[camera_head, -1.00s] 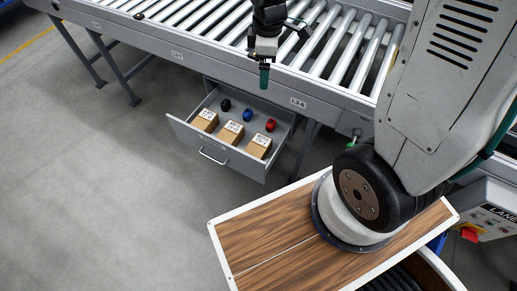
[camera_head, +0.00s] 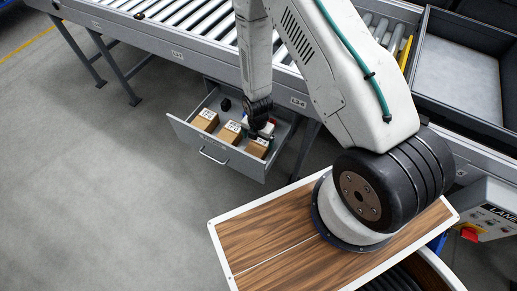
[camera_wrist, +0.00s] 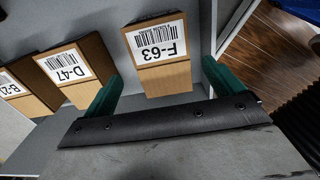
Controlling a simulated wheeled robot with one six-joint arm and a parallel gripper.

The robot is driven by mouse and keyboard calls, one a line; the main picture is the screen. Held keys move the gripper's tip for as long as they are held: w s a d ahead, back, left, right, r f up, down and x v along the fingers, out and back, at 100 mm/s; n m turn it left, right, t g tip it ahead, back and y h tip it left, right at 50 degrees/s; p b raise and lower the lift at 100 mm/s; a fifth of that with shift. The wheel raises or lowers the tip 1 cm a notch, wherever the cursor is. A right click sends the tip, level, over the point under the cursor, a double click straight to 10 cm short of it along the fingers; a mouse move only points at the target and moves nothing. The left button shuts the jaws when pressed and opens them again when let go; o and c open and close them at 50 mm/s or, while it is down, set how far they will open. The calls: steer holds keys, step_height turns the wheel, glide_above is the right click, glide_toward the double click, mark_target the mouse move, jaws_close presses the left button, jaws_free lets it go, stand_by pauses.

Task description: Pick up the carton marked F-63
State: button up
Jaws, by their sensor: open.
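The carton marked F-63 (camera_wrist: 160,78) is a brown box with a white label, seen in the wrist view. It also shows as the rightmost carton (camera_head: 256,151) in the open drawer (camera_head: 238,165) in the head view. My gripper (camera_wrist: 162,74) is open, with one green finger on each side of the F-63 carton in the wrist view. I cannot tell whether the fingers touch it. In the head view, my gripper (camera_head: 264,134) is low over the drawer's right part and hides some of what lies there.
Carton D-47 (camera_wrist: 85,92) is close to the left finger, with another carton (camera_wrist: 30,105) beyond it. A black object (camera_head: 226,104) lies at the drawer's back. The roller conveyor (camera_head: 190,22) is above the drawer. Grey floor (camera_head: 90,190) is clear at the left.

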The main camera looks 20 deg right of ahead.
mark_target(259, 144)
step_height(259, 144, down, 6)
steer(key=shift+s+d+f, duration=0.15)
steer(key=shift+f, duration=0.05)
steer(key=c, duration=1.2)
steer(key=shift+o, duration=0.2)
steer(key=shift+r, duration=0.1)
